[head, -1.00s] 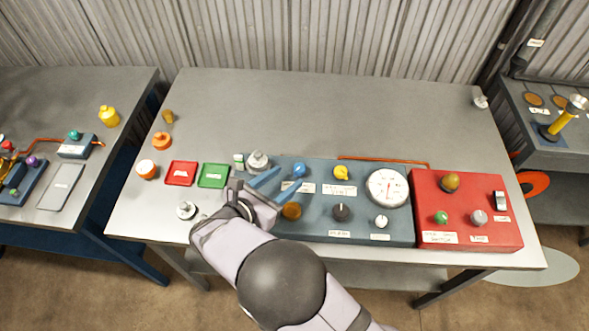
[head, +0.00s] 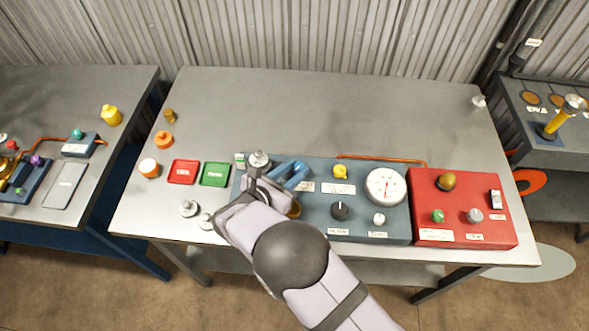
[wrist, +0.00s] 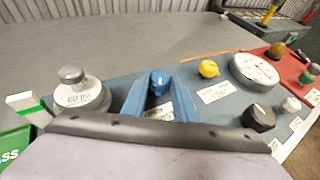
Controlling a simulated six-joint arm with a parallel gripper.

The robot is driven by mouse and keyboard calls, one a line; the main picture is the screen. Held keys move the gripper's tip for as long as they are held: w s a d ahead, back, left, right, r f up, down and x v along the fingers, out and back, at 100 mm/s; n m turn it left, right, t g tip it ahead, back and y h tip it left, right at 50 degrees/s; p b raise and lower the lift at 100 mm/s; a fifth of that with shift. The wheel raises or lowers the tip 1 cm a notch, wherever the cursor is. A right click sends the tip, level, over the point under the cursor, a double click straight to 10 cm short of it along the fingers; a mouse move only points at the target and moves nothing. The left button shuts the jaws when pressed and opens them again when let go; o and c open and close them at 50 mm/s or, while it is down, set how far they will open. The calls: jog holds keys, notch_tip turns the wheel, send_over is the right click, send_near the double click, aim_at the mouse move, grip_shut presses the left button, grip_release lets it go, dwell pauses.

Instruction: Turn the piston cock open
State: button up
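A blue knob (wrist: 160,82) stands on the blue-grey panel (wrist: 215,118); in the head view it is largely masked by my fingers. My gripper (head: 297,172) has two blue fingers reaching over the panel from the front left. In the wrist view the fingers (wrist: 161,86) lie either side of the blue knob, with a gap between them; contact cannot be made out. A white label shows between the fingers. The panel also bears a yellow knob (head: 340,171), a black knob (head: 340,210), a white knob (head: 379,218) and an orange-brown knob (head: 294,210), partly hidden by my arm. Label wording is too small to read.
A dial gauge (head: 386,187) and red box (head: 465,230) stand to the right. A grey metal knob (head: 259,160) is close left of my fingers. Green (head: 215,174) and red (head: 183,172) trays lie farther left. The back of the bench (head: 330,110) is clear.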

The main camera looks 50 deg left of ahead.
jog(key=shift+a+f+m+h+b, duration=0.3)
jog(key=shift+m+h+b, duration=0.45)
jog(key=shift+b, duration=1.2)
jog(key=shift+r+m+t+h+b, duration=0.15)
jog(key=shift+m+t+h+b, duration=0.15)
jog(key=shift+m+h+b, duration=0.45)
jog(key=shift+r+b, duration=0.15)
jog(key=shift+b, duration=0.45)
jog(key=shift+r, duration=0.1)
jog(key=o, duration=1.1)
jog(key=shift+c, duration=0.2)
